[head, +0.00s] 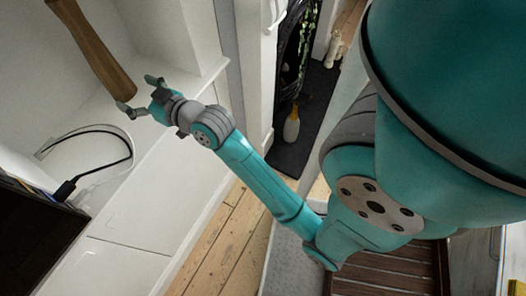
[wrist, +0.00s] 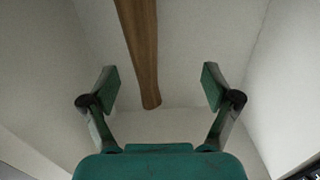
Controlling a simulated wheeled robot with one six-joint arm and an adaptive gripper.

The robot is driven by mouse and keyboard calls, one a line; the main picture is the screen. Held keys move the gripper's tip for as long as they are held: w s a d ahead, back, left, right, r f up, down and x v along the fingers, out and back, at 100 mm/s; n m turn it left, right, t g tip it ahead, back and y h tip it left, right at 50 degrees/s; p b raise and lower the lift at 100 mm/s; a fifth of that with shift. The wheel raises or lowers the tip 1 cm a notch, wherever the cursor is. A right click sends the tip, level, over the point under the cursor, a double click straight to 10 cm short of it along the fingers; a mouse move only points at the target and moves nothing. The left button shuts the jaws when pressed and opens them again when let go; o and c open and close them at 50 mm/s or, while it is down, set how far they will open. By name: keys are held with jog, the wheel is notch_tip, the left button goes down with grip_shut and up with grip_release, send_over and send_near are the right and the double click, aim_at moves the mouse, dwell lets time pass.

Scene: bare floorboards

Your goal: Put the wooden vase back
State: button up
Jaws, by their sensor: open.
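The wooden vase (head: 97,52) is a long, slim brown piece at the upper left of the head view, in a white alcove. Its top is cut off by the picture edge. My gripper (head: 138,96) is open, with its fingers close to the vase's lower end. In the wrist view the vase (wrist: 141,48) runs down from the top edge, ending between and beyond the open fingers of my gripper (wrist: 160,82), nearer the left one. No finger clearly touches it. I cannot tell if its lower end rests on the white shelf (head: 85,112).
Black and white cables (head: 98,133) lie on the shelf left of my gripper. A dark screen (head: 35,235) is at the lower left. White walls close in around the alcove. A pale bottle-like vase (head: 292,126) stands on a dark surface further right. Bare floorboards (head: 222,240) show below.

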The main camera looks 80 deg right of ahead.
jog(key=s+a+f+g+y, duration=0.1)
jog(key=s+a+f+y, duration=0.1)
jog(key=s+a+f, duration=1.25)
jog(key=s+a+r+n+y, duration=0.1)
jog(key=s+a, duration=0.1)
jog(key=s, duration=0.8)
jog(key=s+a+n+g+y, duration=0.1)
jog(key=s+a+n, duration=0.1)
jog(key=s, duration=0.9)
jog(key=shift+r+y, duration=0.3)
jog(key=shift+r, duration=0.1)
